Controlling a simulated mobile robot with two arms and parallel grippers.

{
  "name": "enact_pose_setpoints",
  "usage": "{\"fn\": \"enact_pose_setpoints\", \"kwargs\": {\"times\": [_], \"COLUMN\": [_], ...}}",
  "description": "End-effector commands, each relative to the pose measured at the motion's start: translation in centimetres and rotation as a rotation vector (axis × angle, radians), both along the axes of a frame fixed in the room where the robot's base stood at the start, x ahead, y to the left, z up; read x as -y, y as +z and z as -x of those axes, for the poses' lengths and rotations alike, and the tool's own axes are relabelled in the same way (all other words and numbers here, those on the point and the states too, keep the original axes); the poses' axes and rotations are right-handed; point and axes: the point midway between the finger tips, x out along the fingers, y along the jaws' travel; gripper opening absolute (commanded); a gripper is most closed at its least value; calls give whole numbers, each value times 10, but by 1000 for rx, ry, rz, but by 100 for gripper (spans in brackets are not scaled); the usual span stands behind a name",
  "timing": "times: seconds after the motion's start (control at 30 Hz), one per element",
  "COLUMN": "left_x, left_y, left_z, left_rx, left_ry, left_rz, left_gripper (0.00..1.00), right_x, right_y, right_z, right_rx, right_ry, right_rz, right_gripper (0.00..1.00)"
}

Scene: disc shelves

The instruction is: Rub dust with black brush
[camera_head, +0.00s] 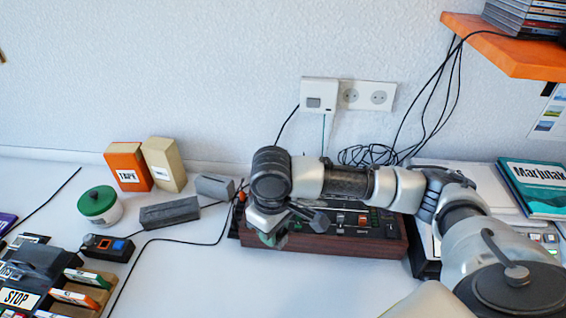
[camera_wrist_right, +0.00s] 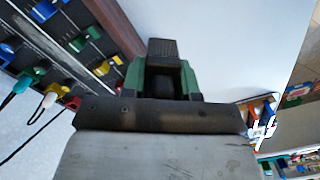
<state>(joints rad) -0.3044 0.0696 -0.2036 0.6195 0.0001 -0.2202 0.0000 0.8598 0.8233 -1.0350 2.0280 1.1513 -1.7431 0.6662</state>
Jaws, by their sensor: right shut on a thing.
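My right gripper (camera_head: 270,238) hangs over the left end of a wood-sided mixer box (camera_head: 335,246), with its arm coming in from the right. In the right wrist view its green fingers (camera_wrist_right: 164,78) are shut on a dark block-shaped thing, seemingly the black brush (camera_wrist_right: 163,48). In the head view the held brush cannot be made out clearly. The mixer's black panel with coloured knobs (camera_wrist_right: 78,45) lies to the left of the fingers in the wrist view. I cannot make out any dust. My left gripper is not in view.
A green-lidded jar (camera_head: 98,207), an orange box (camera_head: 128,167), a beige box (camera_head: 163,164) and grey blocks (camera_head: 170,213) stand left of the mixer. Black cables cross the white table. A teal book (camera_head: 535,187) lies at right, below an orange shelf (camera_head: 510,48).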

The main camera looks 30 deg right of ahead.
Motion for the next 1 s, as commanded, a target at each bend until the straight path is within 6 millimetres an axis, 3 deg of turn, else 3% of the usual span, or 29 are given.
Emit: {"fn": "enact_pose_setpoints", "kwargs": {"times": [0.6,1.0], "left_x": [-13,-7], "left_y": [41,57], "left_z": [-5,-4], "left_rx": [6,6], "left_ry": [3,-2], "left_rz": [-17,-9], "left_gripper": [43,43], "right_x": [42,71], "right_y": [10,14], "right_z": [-98,-137], "right_rx": [10,17], "right_ry": [877,1321], "right_rz": [-5,1], "right_gripper": [11,11]}}
